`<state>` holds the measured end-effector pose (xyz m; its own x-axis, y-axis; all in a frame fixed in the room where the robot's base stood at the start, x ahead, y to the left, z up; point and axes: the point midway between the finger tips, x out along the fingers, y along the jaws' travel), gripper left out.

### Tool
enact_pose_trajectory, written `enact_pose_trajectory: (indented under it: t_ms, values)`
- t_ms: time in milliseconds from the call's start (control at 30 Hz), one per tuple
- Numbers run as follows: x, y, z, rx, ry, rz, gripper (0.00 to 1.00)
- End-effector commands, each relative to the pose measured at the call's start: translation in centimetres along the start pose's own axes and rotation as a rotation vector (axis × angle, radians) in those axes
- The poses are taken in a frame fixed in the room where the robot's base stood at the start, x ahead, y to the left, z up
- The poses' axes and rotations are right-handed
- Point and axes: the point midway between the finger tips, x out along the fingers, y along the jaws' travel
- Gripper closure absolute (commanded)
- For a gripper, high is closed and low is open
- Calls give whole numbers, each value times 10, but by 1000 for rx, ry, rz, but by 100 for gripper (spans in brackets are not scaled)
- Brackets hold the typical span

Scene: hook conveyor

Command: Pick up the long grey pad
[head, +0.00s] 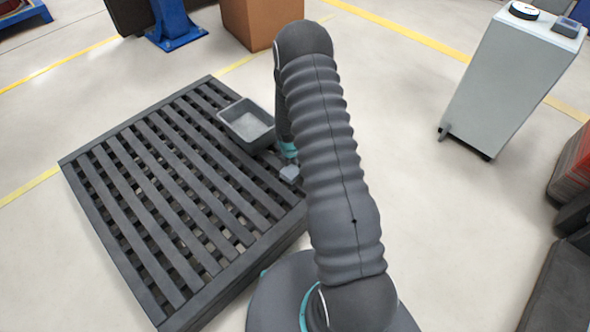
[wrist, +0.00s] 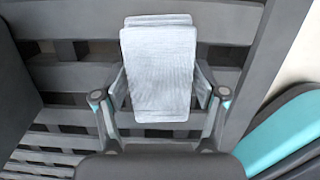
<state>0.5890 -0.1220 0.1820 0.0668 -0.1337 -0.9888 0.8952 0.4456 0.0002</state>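The long grey pad (wrist: 160,70) is a light grey, ribbed, upright-looking block in the middle of the wrist view. Another light grey edge shows just behind its far end. My gripper (wrist: 161,82) has one finger on each side of the pad, spread about as wide as the pad. Narrow gaps show beside its near end; contact at the fingertips is not clear. In the head view the pad (head: 290,174) is a small light grey shape at the pallet's right edge, under my gripper, which my arm mostly hides.
A dark slatted pallet (head: 165,190) lies under the pad. A grey open bin (head: 236,126) stands on its far right corner, close to my arm. A grey pedestal (head: 510,85), a cardboard box (head: 250,22) and a blue stand (head: 172,28) are farther off. The floor between is clear.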

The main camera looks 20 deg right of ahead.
Motion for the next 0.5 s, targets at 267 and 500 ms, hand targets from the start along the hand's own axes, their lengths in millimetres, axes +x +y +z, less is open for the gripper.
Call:
enact_pose_trajectory:
  t_ms: [267,500]
  values:
    - [0,0,0,0,0,0,70]
    - [-4,0,1,0,0,0,70]
